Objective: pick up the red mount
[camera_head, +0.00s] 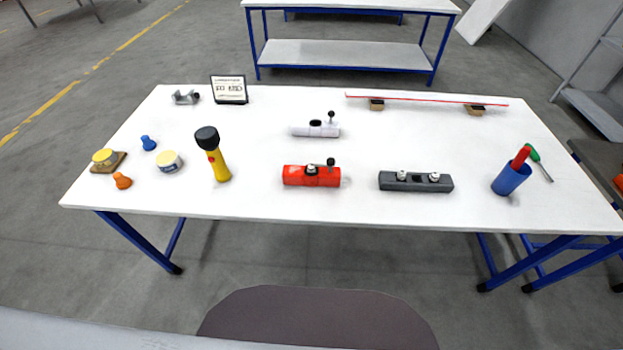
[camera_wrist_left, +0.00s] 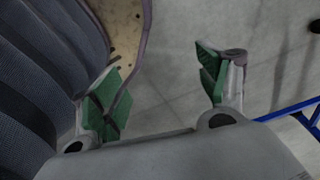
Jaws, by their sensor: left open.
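The red mount (camera_head: 312,176) lies on the white table (camera_head: 270,208), near the middle of its front half. It is a red block with a dark knob and a small lever on top, and a pale end at its right. My left gripper (camera_wrist_left: 160,88) shows in the left wrist view, with its two green-padded fingers wide apart and nothing between them. It is over the floor, away from the mount. No gripper shows in the head view.
A yellow flashlight (camera_head: 217,160) stands left of the mount, and a dark grey block (camera_head: 415,182) lies right of it. A white mount (camera_head: 314,129) lies behind. A blue cup (camera_head: 510,179) is at the right. The table front near the mount is clear.

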